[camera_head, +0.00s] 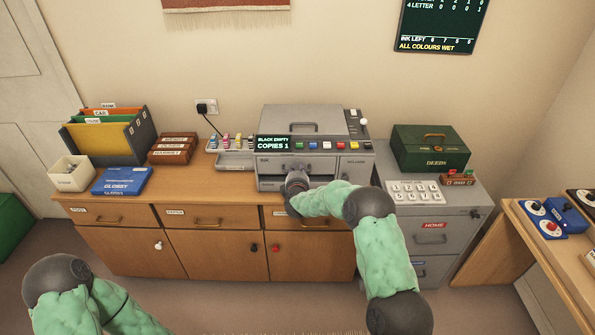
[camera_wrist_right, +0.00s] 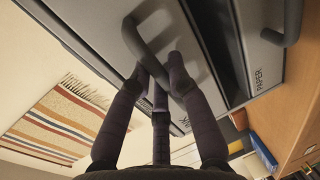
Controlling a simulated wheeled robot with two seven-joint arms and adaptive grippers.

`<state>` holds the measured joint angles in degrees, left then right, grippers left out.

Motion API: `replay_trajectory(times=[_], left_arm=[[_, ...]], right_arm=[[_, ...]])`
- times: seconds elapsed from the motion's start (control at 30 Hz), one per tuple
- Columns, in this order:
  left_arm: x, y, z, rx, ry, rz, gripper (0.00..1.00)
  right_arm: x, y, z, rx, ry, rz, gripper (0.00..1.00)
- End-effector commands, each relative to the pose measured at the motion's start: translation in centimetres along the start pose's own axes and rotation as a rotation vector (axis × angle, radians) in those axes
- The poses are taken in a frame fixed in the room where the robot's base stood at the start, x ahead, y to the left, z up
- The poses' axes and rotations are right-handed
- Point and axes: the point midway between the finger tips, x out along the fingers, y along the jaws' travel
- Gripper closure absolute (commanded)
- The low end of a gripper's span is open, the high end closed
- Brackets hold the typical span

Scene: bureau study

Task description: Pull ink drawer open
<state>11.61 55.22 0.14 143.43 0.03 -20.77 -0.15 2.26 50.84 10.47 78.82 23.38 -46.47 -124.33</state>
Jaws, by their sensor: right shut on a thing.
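The ink drawer (camera_head: 272,165) is a grey front marked INK on the left of the grey copier (camera_head: 305,119). The copier's display reads BLACK EMPTY, COPIES 1. My right gripper (camera_head: 294,180) is at the copier's front, partly hidden by its own wrist. In the right wrist view its dark fingers (camera_wrist_right: 163,78) are shut on the grey bar handle (camera_wrist_right: 141,40) of the ink drawer. A second handle (camera_wrist_right: 289,22) by the PAPER label stands apart from the fingers. I cannot tell whether the drawer is out at all. My left gripper is out of view.
The copier stands on a wooden cabinet (camera_head: 214,245). A tray of coloured bottles (camera_head: 235,158) is close to its left. To its right stand a grey filing cabinet (camera_head: 432,246) and a green deeds box (camera_head: 430,148). Floor in front is clear.

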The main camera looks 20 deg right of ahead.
Motion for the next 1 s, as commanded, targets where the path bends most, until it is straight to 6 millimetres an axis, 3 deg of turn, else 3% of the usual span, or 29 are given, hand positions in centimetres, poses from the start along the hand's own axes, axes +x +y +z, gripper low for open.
replay_trajectory(times=[0.17, 0.4, 0.5, 0.63, 0.93, 0.97, 1.0], left_arm=[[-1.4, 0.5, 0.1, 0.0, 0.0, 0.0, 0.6], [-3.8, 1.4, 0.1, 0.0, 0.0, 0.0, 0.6], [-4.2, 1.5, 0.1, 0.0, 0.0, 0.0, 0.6], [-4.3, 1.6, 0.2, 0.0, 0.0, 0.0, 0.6], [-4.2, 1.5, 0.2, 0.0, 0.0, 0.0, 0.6], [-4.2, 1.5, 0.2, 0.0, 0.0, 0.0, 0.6], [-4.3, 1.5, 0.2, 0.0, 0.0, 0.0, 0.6]], right_arm=[[-2.5, -0.4, 0.0, -0.002, 0.0, -0.007, 1.0], [-8.9, -1.7, -0.1, -0.001, 0.002, -0.007, 1.0], [-10.7, -2.2, -0.1, -0.002, 0.002, -0.005, 1.0], [-11.8, -2.5, -0.1, 0.0, 0.002, -0.004, 1.0], [-11.8, -2.6, -0.1, 0.0, 0.002, -0.003, 1.0], [-11.8, -2.6, -0.1, 0.0, 0.002, -0.003, 0.76], [-11.8, -2.6, -0.1, 0.0, 0.002, -0.003, 0.65]])
